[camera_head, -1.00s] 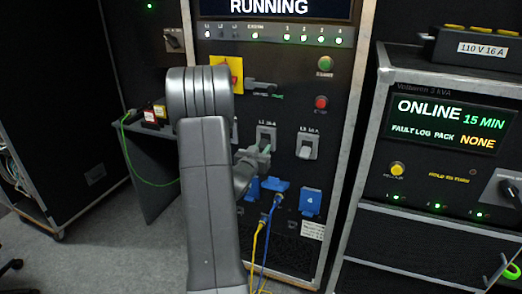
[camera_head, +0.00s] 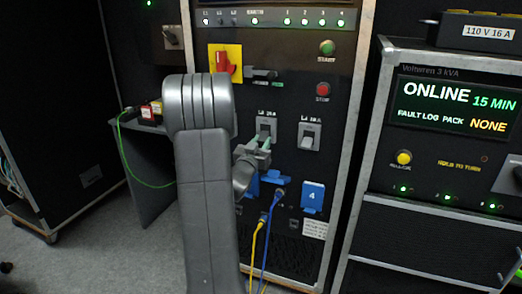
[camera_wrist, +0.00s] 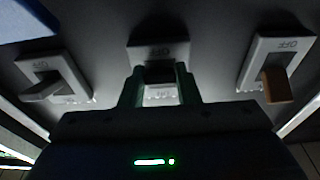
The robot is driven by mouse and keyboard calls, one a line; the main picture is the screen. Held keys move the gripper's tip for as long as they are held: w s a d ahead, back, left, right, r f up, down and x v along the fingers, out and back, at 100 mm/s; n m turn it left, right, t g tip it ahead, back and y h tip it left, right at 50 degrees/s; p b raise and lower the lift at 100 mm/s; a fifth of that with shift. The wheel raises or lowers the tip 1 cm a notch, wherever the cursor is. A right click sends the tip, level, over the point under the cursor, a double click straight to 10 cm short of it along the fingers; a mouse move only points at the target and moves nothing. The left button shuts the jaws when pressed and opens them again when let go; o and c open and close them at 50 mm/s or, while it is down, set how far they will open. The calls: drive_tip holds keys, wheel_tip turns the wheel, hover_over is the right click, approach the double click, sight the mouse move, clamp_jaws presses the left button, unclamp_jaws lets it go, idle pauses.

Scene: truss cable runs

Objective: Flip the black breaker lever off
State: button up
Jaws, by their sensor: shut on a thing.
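The black breaker lever (camera_wrist: 160,72) is on the middle of three breakers in the wrist view. My gripper (camera_wrist: 160,86) has its green fingers on either side of this lever and is shut on it.
In the head view, the grey-lever breaker (camera_head: 309,136) is close at right. Blue sockets (camera_head: 312,197) with blue and yellow cables (camera_head: 268,228) lie below. A red stop button (camera_head: 323,90) and red rotary handle (camera_head: 222,64) are above. A UPS unit (camera_head: 451,108) stands at right.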

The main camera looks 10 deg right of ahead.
idle(0.3)
drive_tip(key=o, duration=1)
drive_tip(key=v, duration=1.3)
drive_tip(key=shift+s+a, duration=0.25)
drive_tip(key=shift+s, duration=0.05)
